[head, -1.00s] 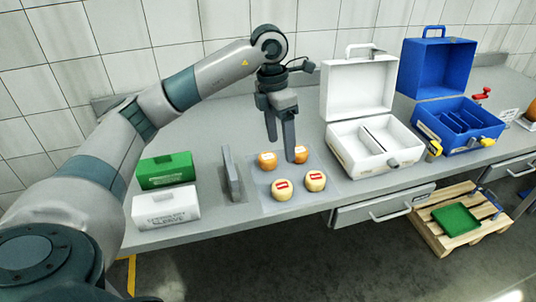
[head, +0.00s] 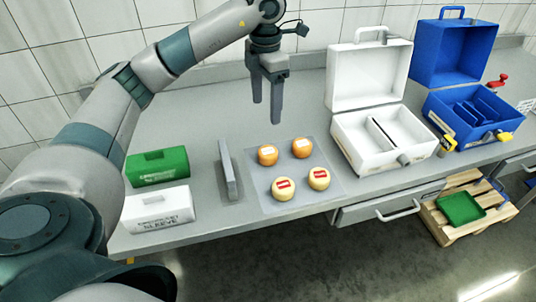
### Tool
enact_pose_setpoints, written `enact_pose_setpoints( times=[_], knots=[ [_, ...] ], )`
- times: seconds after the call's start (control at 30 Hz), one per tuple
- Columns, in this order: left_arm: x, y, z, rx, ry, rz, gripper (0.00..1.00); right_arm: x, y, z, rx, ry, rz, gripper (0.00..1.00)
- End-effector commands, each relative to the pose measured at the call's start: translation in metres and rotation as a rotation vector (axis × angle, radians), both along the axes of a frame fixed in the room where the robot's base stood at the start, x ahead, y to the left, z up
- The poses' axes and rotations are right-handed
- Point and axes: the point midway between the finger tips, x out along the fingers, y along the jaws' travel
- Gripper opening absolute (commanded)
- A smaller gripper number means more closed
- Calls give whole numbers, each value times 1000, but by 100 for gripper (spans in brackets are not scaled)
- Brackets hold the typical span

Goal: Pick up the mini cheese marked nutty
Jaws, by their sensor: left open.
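Several mini cheeses rest on a thin pale mat (head: 328,192) on the grey bench. The back pair, an orange cheese (head: 267,155) at left and another orange cheese (head: 301,147) at right, carry white labels. The front pair, a pale yellow cheese (head: 284,188) at left and another pale yellow cheese (head: 319,178) at right, carry red labels. The label words are too small to read, so I cannot tell which is marked nutty. My left gripper (head: 265,112) is open and empty, fingers down, above and behind the back pair, apart from them. My right gripper is not in view.
A grey upright plate (head: 228,170) stands left of the mat. A green box (head: 157,167) and a white sleeve box (head: 158,209) are further left. An open white case (head: 370,150) and an open blue case (head: 466,118) stand right. A pallet (head: 440,225) sits on the floor.

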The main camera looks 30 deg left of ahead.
Motion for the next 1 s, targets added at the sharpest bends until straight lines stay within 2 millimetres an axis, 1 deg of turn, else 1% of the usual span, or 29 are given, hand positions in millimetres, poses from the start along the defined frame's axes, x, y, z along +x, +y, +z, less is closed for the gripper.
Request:
enact_pose_setpoints(
  times=[0.13, 0.27, 0.37, 0.63, 0.8, 0.9, 1.0],
  knots=[
    [0, 0, -7, 0, 1, -1, 68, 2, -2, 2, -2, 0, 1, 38],
    [-1, 0, -19, 0, 4, -1, 68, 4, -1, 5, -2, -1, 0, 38],
    [-1, 0, -32, -1, 5, 0, 68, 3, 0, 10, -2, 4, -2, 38],
    [-1, 0, -80, 0, 4, 1, 68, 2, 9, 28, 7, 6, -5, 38],
    [0, -1, -107, 0, 4, 0, 68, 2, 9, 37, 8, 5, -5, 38],
    [0, -1, -117, -1, 3, 0, 68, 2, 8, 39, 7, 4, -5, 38],
    [0, -1, -121, 0, 1, 0, 68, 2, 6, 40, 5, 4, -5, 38]
  ],
)
